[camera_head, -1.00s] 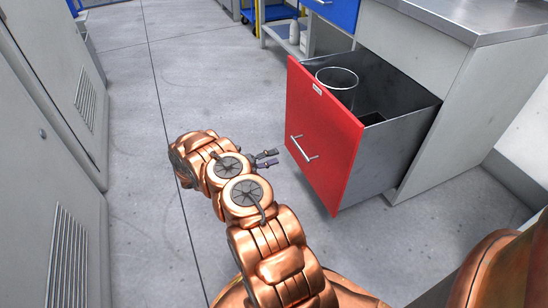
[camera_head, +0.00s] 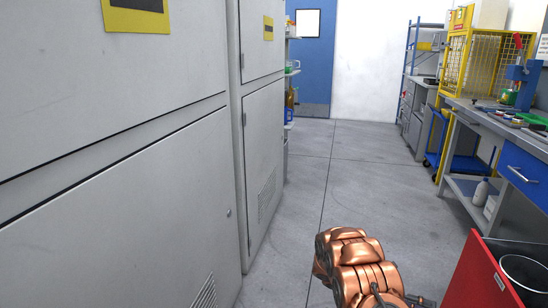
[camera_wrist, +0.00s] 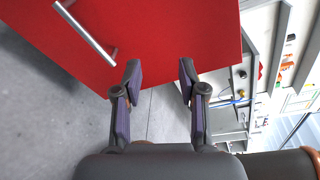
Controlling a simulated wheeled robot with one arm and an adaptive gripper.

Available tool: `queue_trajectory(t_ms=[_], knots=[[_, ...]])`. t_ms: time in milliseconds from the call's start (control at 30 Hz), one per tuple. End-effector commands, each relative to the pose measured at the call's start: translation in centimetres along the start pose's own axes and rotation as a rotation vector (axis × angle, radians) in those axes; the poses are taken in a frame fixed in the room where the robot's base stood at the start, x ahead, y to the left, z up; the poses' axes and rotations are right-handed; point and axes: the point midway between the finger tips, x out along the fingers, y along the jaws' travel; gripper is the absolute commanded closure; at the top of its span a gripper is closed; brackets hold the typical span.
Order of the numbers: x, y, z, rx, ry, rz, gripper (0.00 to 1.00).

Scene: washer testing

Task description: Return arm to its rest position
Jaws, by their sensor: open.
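My gripper (camera_wrist: 160,76) is open in the wrist view, with a clear gap between its two dark fingers and nothing held. It points at the lower edge of the red drawer front (camera_wrist: 165,35), whose metal handle (camera_wrist: 88,34) is to the left of the fingers. The fingers look apart from the drawer, though the exact distance is hard to tell. In the head view my copper-coloured arm (camera_head: 355,262) is bent low at the bottom edge. The red drawer front (camera_head: 480,278) stands to its right, with the drawer pulled out.
A clear container (camera_head: 525,270) sits inside the drawer. Tall grey cabinets (camera_head: 110,170) line the left side. A workbench (camera_head: 500,125) and yellow cage (camera_head: 475,60) stand at right. The floor aisle (camera_head: 330,165) is free up to the blue door (camera_head: 312,60).

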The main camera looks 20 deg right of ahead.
Motion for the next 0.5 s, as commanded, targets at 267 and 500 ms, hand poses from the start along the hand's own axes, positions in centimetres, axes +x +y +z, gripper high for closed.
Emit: queue_trajectory(t_ms=[267,500], knots=[[-3.0,-9.8,0.7,0.260,0.111,0.064,0.59],[-5.5,-17.2,0.1,0.477,0.222,0.111,0.59]])
